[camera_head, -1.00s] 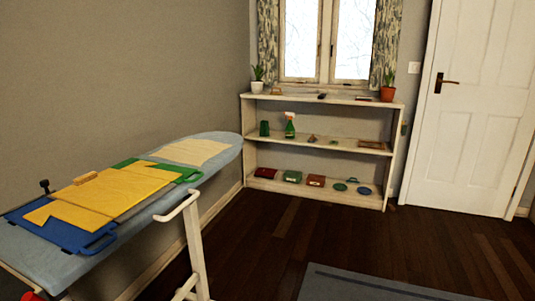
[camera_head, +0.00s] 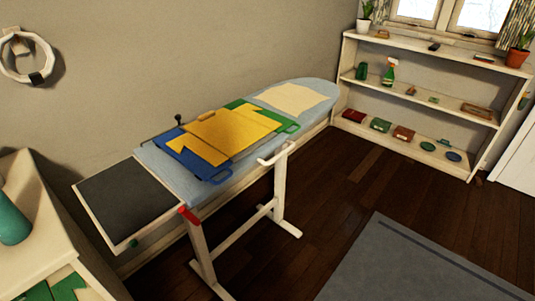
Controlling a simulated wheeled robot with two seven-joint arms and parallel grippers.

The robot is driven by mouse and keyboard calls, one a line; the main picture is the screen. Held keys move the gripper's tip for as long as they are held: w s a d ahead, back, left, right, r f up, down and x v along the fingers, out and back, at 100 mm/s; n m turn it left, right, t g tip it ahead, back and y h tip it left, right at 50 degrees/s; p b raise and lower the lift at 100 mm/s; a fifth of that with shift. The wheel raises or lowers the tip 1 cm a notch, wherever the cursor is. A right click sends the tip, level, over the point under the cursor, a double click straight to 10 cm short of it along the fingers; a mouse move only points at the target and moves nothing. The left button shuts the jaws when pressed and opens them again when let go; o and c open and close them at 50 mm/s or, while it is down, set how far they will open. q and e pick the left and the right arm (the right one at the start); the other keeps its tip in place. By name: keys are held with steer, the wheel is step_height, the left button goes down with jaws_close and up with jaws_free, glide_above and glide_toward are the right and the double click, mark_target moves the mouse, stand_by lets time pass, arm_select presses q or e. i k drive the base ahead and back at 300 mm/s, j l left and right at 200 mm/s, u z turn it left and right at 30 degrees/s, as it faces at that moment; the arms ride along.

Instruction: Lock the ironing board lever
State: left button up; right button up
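The ironing board (camera_head: 172,168) stands along the wall with its pointed end toward the shelf. It has a light blue cover and white legs. A red lever-like part (camera_head: 189,216) sticks out under its near front edge, beside the top of the near leg. I cannot tell from here whether it is locked. A white handle-like bar (camera_head: 277,155) stands at the front edge above the other leg. A folding board in yellow (camera_head: 235,131), blue and green, and a cream cloth (camera_head: 293,97) lie on top. Neither of my grippers is in view.
A dark rest plate (camera_head: 128,197) extends from the board's near end. A white cabinet (camera_head: 38,215) with a teal object (camera_head: 12,226) stands at the lower left. A grey rug (camera_head: 405,265) lies on the right. Dark floor (camera_head: 335,190) is clear between the board and the shelf (camera_head: 405,108).

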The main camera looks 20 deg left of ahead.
mark_target(182, 210)
steer(key=u, duration=1.3)
